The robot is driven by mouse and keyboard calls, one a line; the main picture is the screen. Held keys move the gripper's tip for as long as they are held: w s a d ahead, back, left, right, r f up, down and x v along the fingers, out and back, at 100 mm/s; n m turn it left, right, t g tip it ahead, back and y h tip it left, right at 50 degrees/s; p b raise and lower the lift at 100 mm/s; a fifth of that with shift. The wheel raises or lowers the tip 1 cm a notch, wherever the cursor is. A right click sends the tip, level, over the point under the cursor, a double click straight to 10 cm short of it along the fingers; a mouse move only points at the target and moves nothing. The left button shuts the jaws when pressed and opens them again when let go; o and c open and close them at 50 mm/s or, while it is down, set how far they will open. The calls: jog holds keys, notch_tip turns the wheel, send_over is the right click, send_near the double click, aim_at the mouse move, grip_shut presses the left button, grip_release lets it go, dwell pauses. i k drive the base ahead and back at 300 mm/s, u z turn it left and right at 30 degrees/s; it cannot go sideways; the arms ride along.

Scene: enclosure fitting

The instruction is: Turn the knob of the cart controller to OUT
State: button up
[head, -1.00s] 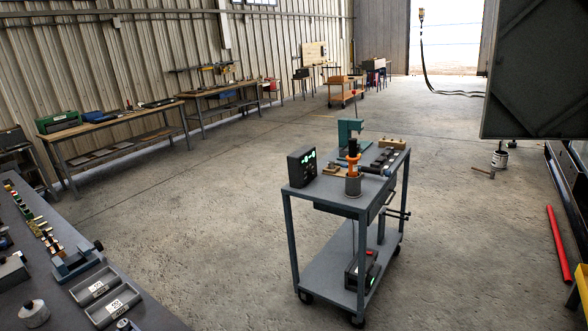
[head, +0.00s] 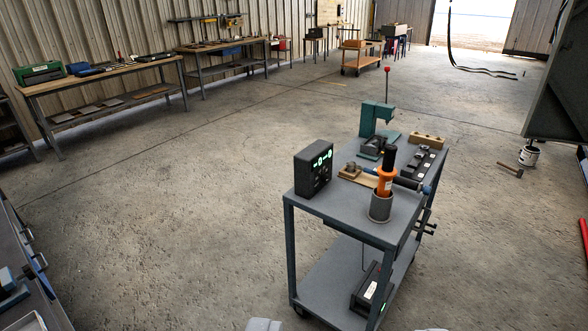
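The cart controller appears to be the black box (head: 313,168) with green lit marks on its face. It stands upright at the left edge of the grey cart's top (head: 345,207). Small dark details show below the lit marks, but I cannot make out the knob or its setting. Two pale grey parts at the bottom edge, one left and one right of the cart's foot, may be the tops of my gripper. They are cut off by the frame and well short of the controller. I cannot see fingertips or anything held.
Beside the controller, an orange-and-black tool (head: 386,180) stands in a grey cup (head: 380,207). A teal press (head: 377,120) and wooden block (head: 427,141) sit behind. The lower shelf holds another dark box (head: 371,288). A workbench (head: 30,285) is at left. Floor between is clear.

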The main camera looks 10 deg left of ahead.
aim_at(325, 178)
jog(key=z, duration=0.15)
jog(key=i, duration=2.4)
jog(key=z, duration=0.2)
